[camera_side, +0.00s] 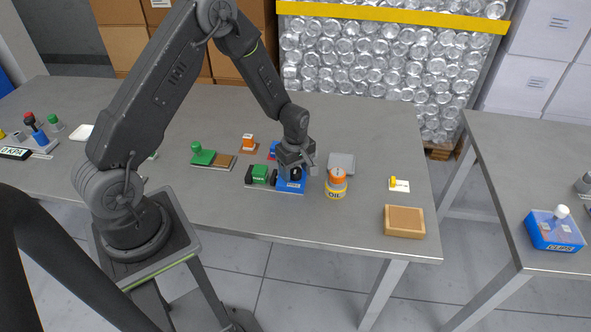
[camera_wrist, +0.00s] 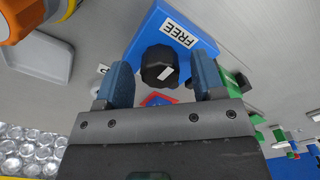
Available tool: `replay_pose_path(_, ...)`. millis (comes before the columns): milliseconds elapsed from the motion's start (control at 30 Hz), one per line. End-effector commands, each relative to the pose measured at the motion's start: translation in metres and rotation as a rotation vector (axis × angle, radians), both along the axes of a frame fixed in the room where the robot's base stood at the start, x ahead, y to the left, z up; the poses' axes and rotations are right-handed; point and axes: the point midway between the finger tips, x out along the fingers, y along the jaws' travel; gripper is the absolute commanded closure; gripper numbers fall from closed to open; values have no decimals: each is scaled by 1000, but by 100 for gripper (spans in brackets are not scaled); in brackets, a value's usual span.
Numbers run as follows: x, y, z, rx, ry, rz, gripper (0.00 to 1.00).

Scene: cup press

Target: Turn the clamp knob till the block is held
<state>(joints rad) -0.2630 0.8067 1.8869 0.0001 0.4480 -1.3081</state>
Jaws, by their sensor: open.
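The blue clamp (camera_side: 291,186) stands near the front edge of the table, and its label reads FREE in the wrist view (camera_wrist: 178,33). Its black knob (camera_wrist: 158,70) has a white mark and sits between my two blue finger pads, with a gap at each side. My gripper (camera_wrist: 162,66) is open around the knob; in the side view it (camera_side: 296,167) is low over the clamp. A green block (camera_side: 260,174) with dark parts at its ends is at the clamp's left side. Whether the jaws touch the block cannot be told.
An orange and yellow OIL container (camera_side: 336,184) stands close right of the clamp, with a grey tray (camera_side: 342,162) behind it. A green-handled stamp (camera_side: 203,155) is to the left. A brown box (camera_side: 404,222) sits at the front right corner. Bare table lies between them.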

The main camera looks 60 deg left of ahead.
Motion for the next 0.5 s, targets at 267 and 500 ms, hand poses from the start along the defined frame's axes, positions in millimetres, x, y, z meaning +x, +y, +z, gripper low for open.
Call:
replay_pose_path(267,0,0,-3,0,0,0,37)
replay_pose_path(500,0,0,-2,0,0,0,57)
